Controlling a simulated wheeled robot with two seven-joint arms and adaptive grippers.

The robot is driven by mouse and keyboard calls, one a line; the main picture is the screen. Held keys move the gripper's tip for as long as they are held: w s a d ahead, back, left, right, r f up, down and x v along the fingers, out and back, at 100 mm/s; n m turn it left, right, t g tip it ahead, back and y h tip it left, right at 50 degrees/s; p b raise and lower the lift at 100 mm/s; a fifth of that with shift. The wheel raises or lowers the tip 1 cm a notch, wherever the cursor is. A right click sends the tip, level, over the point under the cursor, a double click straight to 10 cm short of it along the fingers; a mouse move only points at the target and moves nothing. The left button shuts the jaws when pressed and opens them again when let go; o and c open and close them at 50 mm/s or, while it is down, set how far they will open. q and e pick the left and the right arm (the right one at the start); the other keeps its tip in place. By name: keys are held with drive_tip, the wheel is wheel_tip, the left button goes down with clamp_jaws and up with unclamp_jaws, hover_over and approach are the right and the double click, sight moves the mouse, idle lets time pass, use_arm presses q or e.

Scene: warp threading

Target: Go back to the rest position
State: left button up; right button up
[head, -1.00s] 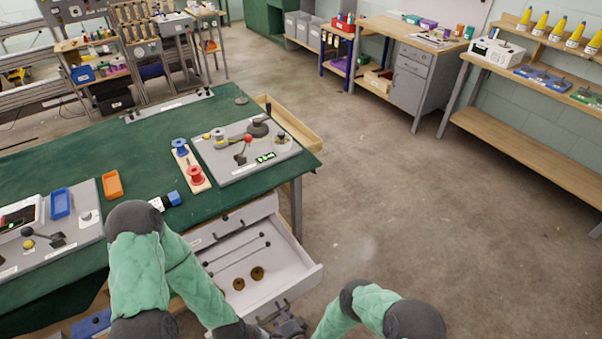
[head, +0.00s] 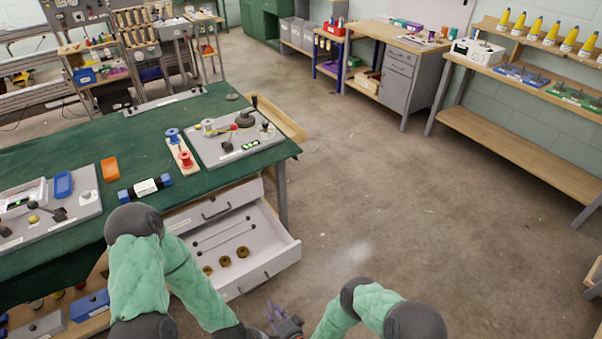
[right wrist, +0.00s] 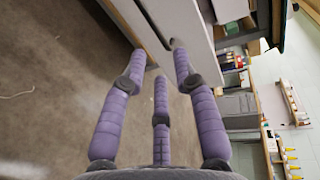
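My right gripper (head: 284,320) is low in the head view, below and in front of the open drawer (head: 282,262), apart from it in that view. In the right wrist view its purple fingers (right wrist: 159,66) are spread with nothing between them. The drawer's pale front (right wrist: 185,25) shows beyond the fingertips there. The drawer is pulled out of the green-topped bench and holds thin rods (head: 222,233) and several brass round parts (head: 225,261). My left arm comes in from the left, bent; its gripper is not visible.
The green bench (head: 130,145) carries a panel with a red knob (head: 238,145), blue and red spools (head: 180,150), an orange tray (head: 110,168) and a blue-ended roll (head: 145,188). Shelving (head: 520,140) stands at the right. The concrete floor (head: 370,190) between is clear.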

drive_tip(key=s+d+n+g+h, duration=0.1)
drive_tip(key=d+n+g+h, duration=0.4)
drive_tip(key=d, duration=0.7)
drive_tip(key=s+d+r+n+g, duration=0.1)
drive_tip(key=s+d+r+g, duration=0.2)
drive_tip(key=s, duration=0.4)
drive_tip(key=s+d+r+n+g, duration=0.2)
drive_tip(key=s+d+r+g, duration=0.2)
drive_tip(key=s, duration=0.3)
drive_tip(key=shift+s+d+r+y, duration=0.15)
drive_tip(key=shift+s+r+y, duration=0.15)
drive_tip(key=shift+s+r, duration=0.15)
